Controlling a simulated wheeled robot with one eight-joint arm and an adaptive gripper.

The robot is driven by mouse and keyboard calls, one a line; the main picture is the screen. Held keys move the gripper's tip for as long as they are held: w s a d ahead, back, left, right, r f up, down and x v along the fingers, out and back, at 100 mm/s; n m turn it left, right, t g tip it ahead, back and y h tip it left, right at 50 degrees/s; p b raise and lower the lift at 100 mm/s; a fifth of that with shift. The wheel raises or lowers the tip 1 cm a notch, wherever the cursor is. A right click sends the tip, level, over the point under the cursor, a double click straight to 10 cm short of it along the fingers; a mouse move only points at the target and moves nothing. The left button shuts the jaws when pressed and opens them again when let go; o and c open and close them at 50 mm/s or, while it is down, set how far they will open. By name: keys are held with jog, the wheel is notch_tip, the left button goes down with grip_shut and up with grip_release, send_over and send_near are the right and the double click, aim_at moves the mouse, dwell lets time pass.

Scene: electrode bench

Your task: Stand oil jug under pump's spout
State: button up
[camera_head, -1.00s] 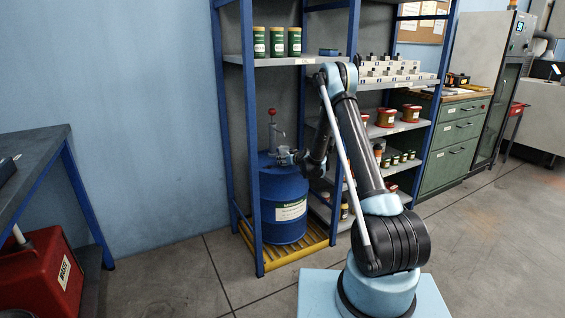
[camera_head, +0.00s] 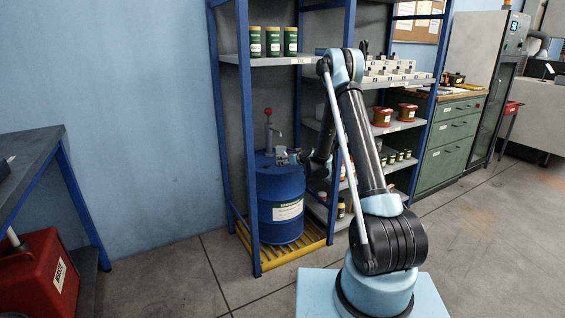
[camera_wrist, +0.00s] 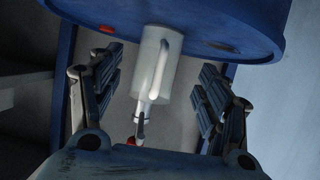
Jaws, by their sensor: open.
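The pump (camera_head: 269,138) rises from the blue drum (camera_head: 280,205), with a red knob on top and a short spout at its right. In the wrist view the drum (camera_wrist: 200,18) fills the top of the picture.
The drum stands on a yellow slatted pallet (camera_head: 285,255) within the blue rack's posts (camera_head: 243,150). Shelves (camera_head: 410,124) with tins and boxes stand at right. The floor between is clear.

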jog(key=v, duration=0.4)
jog(key=shift+s+d+r, duration=0.1)
jog(key=shift+s+d, duration=0.1)
jog(key=shift+s, duration=0.05)
jog(key=s+d+r+m+g+h, duration=0.1)
jog(key=s+d+r, duration=0.35)
jog(key=s, duration=0.35)
jog(key=s+d+r+g+h, duration=0.1)
jog(key=s+d+r+g, duration=0.1)
jog(key=s+d+r, duration=0.35)
jog(key=s+d+r+m+g+h, duration=0.1)
jog(key=s+d+r, duration=0.1)
jog(key=s+r, duration=0.6)
jog(key=s+d+f+m+g+h, duration=0.1)
jog(key=s+d, duration=0.3)
jog(key=s, duration=0.8)
jog(key=s+d+f+m+g+h, duration=0.2)
jog(key=s+d+f, duration=0.2)
jog(key=s, duration=0.8)
jog(key=s+d+f+m+g+h, duration=0.1)
jog(key=s+d, duration=0.4)
jog(key=s, duration=0.8)
jog(key=shift+f+m+g, duration=0.4)
jog(key=shift+f+g, duration=0.1)
jog(key=shift+f, duration=0.45)
jog(key=shift+w+f, duration=0.2)
jog(key=shift+w, duration=0.25)
